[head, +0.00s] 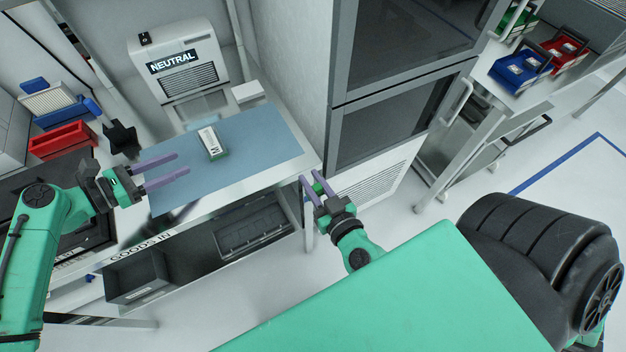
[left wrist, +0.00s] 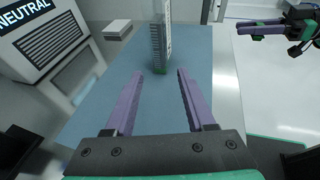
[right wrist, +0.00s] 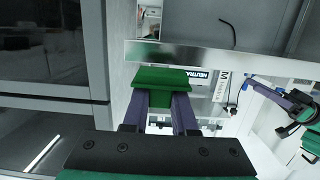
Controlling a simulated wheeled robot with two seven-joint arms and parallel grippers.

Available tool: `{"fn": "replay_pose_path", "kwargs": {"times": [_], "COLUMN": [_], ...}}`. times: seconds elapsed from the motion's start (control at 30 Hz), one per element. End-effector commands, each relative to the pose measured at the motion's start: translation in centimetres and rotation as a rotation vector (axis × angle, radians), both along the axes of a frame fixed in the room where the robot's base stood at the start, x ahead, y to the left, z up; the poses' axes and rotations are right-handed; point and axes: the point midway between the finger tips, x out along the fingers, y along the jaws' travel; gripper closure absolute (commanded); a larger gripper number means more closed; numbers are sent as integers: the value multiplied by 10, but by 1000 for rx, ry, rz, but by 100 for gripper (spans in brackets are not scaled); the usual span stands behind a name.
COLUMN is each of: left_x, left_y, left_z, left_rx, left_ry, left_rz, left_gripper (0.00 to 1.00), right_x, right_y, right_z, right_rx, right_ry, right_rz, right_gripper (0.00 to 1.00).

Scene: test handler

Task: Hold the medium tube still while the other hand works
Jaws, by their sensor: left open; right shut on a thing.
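The medium tube (head: 212,142) is a clear rectangular case with a white label marked M and green at its near end. It lies on the blue mat (head: 265,135). In the left wrist view the tube (left wrist: 159,38) lies straight ahead, just beyond the fingertips. My left gripper (head: 182,164) is open and empty over the mat, short of the tube. My right gripper (head: 311,177) is off the bench's right corner, shut on a small green piece (right wrist: 162,77). The tube's label also shows in the right wrist view (right wrist: 221,87), well beyond that gripper.
A machine marked NEUTRAL (head: 178,60) stands at the back of the bench. A small white block (head: 248,91) is near it. Red (head: 62,140) and blue (head: 80,112) bins lie at left. A tall grey cabinet (head: 395,110) stands right of the bench. Much of the mat is bare.

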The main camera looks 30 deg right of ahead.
Motion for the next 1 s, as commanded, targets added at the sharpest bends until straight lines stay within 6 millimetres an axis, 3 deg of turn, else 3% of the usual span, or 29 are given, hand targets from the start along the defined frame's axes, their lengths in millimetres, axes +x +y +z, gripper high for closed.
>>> {"fn": "replay_pose_path", "kwargs": {"times": [0.17,0.43,0.6,1.0], "left_x": [4,18,25,29], "left_y": [-10,-54,-80,-91], "left_z": [-5,-21,-24,-29], "left_rx": [-9,-8,-9,-6], "left_ry": [9,4,7,6], "left_rz": [4,3,3,4], "left_gripper": [45,45,45,45], "right_x": [0,0,0,0], "right_y": [0,0,0,0], "right_z": [-8,-33,-24,-24], "right_rx": [0,0,0,0], "right_ry": [1,0,0,0], "right_rz": [0,0,0,0], "right_gripper": [100,100,100,100]}}
